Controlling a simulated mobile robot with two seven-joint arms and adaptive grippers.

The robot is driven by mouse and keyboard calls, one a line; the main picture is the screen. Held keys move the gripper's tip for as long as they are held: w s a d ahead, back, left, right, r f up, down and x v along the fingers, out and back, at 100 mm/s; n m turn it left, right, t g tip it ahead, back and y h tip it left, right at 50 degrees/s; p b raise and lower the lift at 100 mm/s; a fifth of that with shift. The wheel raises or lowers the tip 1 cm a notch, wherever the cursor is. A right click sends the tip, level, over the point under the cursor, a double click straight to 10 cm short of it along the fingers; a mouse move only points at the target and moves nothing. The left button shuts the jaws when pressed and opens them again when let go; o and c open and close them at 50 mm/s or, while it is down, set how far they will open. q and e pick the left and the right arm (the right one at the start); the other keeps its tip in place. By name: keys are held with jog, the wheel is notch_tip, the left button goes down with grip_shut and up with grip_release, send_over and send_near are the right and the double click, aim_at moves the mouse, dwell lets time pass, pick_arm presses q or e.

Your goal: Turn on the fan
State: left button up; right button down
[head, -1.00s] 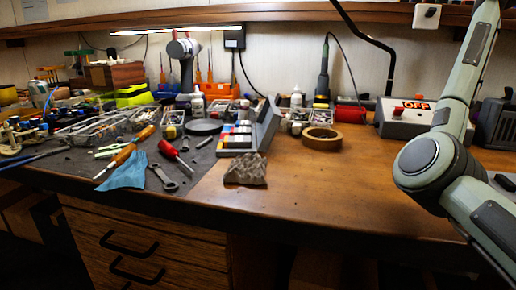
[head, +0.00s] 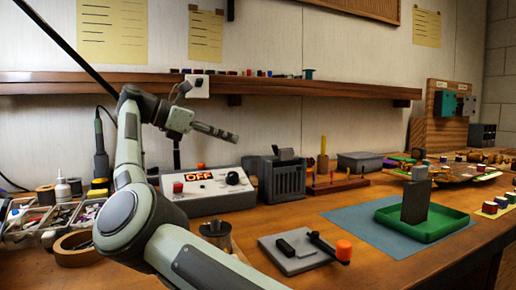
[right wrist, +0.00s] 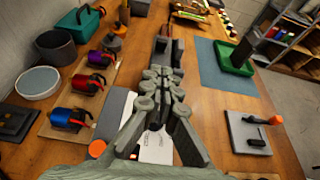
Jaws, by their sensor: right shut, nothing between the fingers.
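A grey control box (head: 206,189) stands on the bench in the head view. It has a red button (head: 178,188), a black knob (head: 233,178) and a display reading OFF (head: 199,176). Beside it is a dark vented box (head: 282,177); I cannot tell whether it is the fan. My right gripper (head: 234,137) is shut and empty, above and behind the control box in the picture, apart from it. In the right wrist view the shut fingers (right wrist: 164,45) extend over the bench, and part of a pale box (right wrist: 152,147) shows beneath. My left gripper is not in view.
A wooden shelf (head: 300,86) runs along the wall, with a white switch unit (head: 196,84) at its edge. A grey plate with an orange-tipped lever (head: 300,251), a blue mat (head: 350,217) and a green tray (head: 427,226) lie right. A tape roll (head: 75,250) is left.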

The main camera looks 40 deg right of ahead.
send_near(275, 152)
jog(key=x, duration=0.4)
jog(key=shift+d+f, duration=0.2)
jog(key=shift+d, duration=0.05)
jog(key=shift+s+d+f, duration=0.15)
jog(key=shift+d+f, duration=0.1)
jog(key=shift+d, duration=0.35)
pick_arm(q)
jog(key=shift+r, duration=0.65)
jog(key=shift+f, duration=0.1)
pick_arm(e)
jog(key=shift+d, duration=0.1)
